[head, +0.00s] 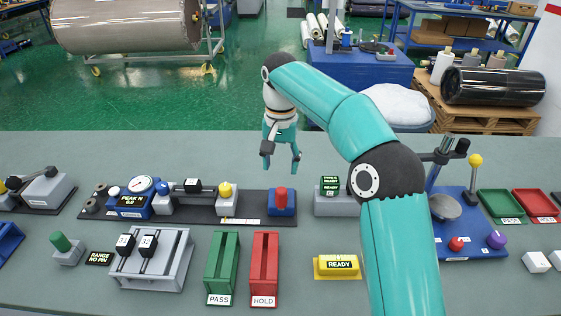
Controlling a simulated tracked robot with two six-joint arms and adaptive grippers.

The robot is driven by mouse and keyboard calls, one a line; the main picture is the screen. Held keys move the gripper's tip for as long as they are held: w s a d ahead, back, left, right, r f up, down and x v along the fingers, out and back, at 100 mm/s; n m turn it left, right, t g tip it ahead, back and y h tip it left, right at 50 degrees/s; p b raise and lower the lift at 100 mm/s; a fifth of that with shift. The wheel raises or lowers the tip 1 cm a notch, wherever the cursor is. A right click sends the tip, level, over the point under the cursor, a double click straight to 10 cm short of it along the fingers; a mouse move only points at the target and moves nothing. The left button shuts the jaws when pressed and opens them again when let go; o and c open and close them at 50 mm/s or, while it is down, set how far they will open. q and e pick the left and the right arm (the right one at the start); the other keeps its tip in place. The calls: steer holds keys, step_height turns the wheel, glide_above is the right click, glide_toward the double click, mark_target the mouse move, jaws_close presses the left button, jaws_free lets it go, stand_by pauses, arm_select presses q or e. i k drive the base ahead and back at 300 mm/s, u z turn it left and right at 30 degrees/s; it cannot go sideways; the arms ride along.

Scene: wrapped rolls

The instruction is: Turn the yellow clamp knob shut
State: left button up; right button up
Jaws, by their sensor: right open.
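A yellow knob (225,189) stands on a grey clamp block on the long dark fixture plate (253,208). My right gripper (281,166) points down above the far side of the table, its two fingers spread and empty. It is to the right of the yellow knob and behind the blue block (282,208) with a red knob (281,195), apart from both. My left gripper is not in view.
A blue gauge unit (131,204) sits on the same plate. Green PASS (222,262) and red HOLD (264,263) trays lie in front. A yellow READY box (337,267) lies near my right arm. A tall yellow-ball lever (475,160) stands on the right.

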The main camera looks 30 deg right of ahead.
mark_target(226, 189)
steer(key=k, duration=1)
